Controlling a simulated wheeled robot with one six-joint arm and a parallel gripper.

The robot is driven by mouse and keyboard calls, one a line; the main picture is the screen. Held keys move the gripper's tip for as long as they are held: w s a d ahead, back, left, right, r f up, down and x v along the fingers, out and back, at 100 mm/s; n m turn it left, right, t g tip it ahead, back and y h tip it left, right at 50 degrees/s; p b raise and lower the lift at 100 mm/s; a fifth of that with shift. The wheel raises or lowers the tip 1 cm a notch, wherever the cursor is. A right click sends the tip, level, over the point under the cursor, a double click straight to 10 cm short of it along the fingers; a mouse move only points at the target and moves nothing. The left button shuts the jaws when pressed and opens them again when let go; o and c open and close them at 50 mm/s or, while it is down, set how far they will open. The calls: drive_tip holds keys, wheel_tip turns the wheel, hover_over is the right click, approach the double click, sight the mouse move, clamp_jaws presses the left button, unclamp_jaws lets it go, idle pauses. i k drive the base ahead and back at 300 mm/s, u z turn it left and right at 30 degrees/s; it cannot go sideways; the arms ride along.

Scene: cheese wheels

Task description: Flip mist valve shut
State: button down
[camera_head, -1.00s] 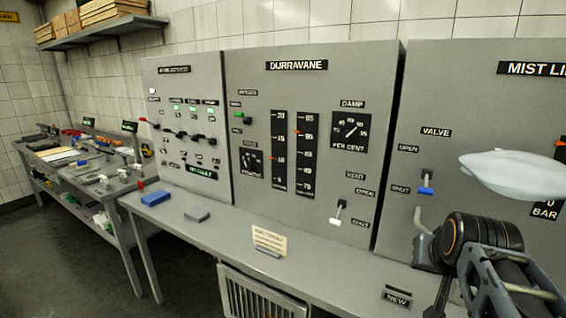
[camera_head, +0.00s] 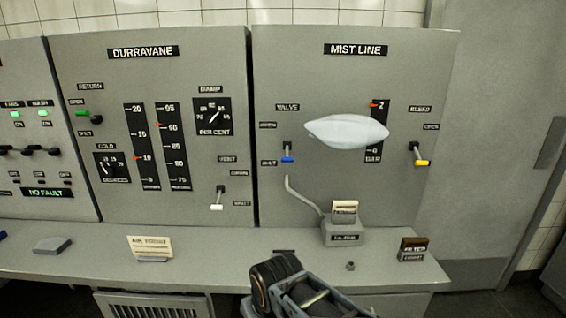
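The MIST LINE panel (camera_head: 330,85) stands right of centre. Its valve lever (camera_head: 287,153), under the VALVE label, has a blue tip that hangs low, about level with the lower label, which reads SHUT in the earlier frame. A second lever (camera_head: 420,158) with a yellow tip sits at the panel's right and also points down. A pale, smooth oval shape (camera_head: 347,131) hangs in front of the panel and covers part of the gauge (camera_head: 377,110). My arm shows at the bottom centre, below and in front of the panel; my gripper's fingers are not visible.
The DURRAVANE panel (camera_head: 150,75) adjoins on the left, with a white-tipped lever (camera_head: 218,200). On the bench (camera_head: 215,240) stand a small block with a bent pipe (camera_head: 302,196), a card stand (camera_head: 150,248) and a dark sign (camera_head: 412,249).

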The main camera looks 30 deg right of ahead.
sight(287, 155)
drive_tip(key=k, duration=1.2)
drive_tip(key=u, duration=0.8)
drive_tip(key=i, duration=1.5)
drive_tip(key=z, duration=0.85)
drive_tip(key=i, duration=0.6)
drive_tip(key=z, duration=0.7)
